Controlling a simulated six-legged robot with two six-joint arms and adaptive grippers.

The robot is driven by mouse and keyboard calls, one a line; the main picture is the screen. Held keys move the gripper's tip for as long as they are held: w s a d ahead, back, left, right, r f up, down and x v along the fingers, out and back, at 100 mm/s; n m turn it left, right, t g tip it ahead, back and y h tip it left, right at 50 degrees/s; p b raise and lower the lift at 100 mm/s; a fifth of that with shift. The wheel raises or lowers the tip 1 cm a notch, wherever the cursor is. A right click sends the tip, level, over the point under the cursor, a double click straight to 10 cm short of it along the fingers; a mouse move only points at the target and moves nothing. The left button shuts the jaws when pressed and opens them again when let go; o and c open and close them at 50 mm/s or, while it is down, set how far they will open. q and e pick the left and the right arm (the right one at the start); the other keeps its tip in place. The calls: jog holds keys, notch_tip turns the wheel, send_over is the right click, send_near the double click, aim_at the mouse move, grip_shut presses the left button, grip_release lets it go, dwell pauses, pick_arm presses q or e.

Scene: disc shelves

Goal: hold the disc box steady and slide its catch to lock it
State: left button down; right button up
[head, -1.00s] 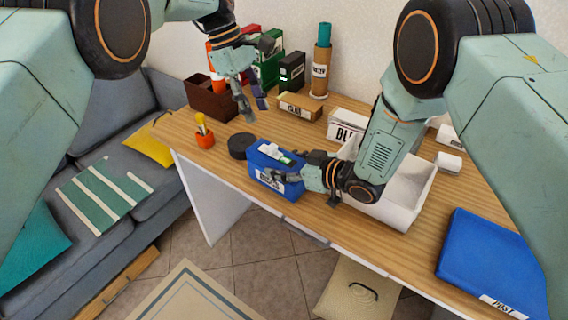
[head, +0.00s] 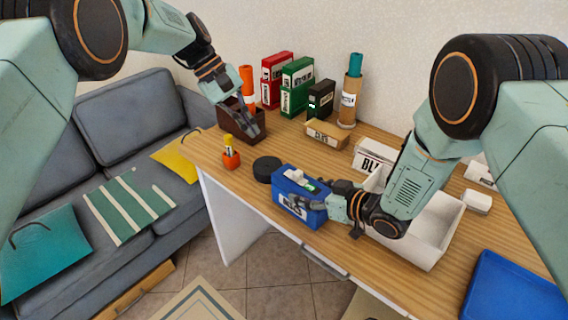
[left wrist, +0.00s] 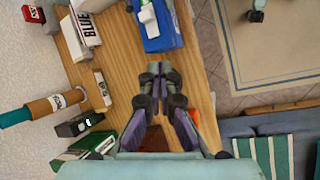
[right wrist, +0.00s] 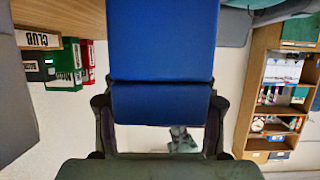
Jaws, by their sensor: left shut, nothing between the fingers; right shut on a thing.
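The blue disc box (head: 289,215) stands near the front edge of the wooden table. My left gripper (head: 252,131) is shut and empty, in front of the brown holder and apart from the box. Its closed fingertips (left wrist: 160,68) point toward the box in the left wrist view.
A black round disc (head: 267,169) and an orange cup (head: 231,160) lie left of the box. A white bin (head: 437,240) stands right of it, partly behind my right arm.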

jog(key=shift+a, duration=0.15)
pick_arm(q)
jog(key=m, duration=0.5)
jog(key=a+m, duration=0.1)
jog(key=m, duration=0.4)
jog(key=f+m+t+h, duration=0.1)
jog(key=m, duration=0.4)
jog(key=shift+w+a+f+m, duration=0.1)
jog(key=shift+w+a+m, duration=0.05)
jog(key=shift+w+m, duration=0.15)
jog(key=shift+f, duration=0.1)
send_near(283, 175)
jog(key=w+d+f, duration=0.1)
jog(key=f, duration=0.1)
jog(key=w+d+f, duration=0.1)
jog(key=f, duration=0.1)
jog(key=shift+w+d+f, duration=0.1)
jog(key=shift+w+d, duration=0.2)
jog(key=shift+d, duration=0.05)
jog(key=shift+s+d, duration=0.8)
jog(key=shift+d, duration=0.25)
jog(key=shift+s+d, duration=0.5)
jog(key=shift+d, duration=0.1)
jog(key=shift+a, duration=0.1)
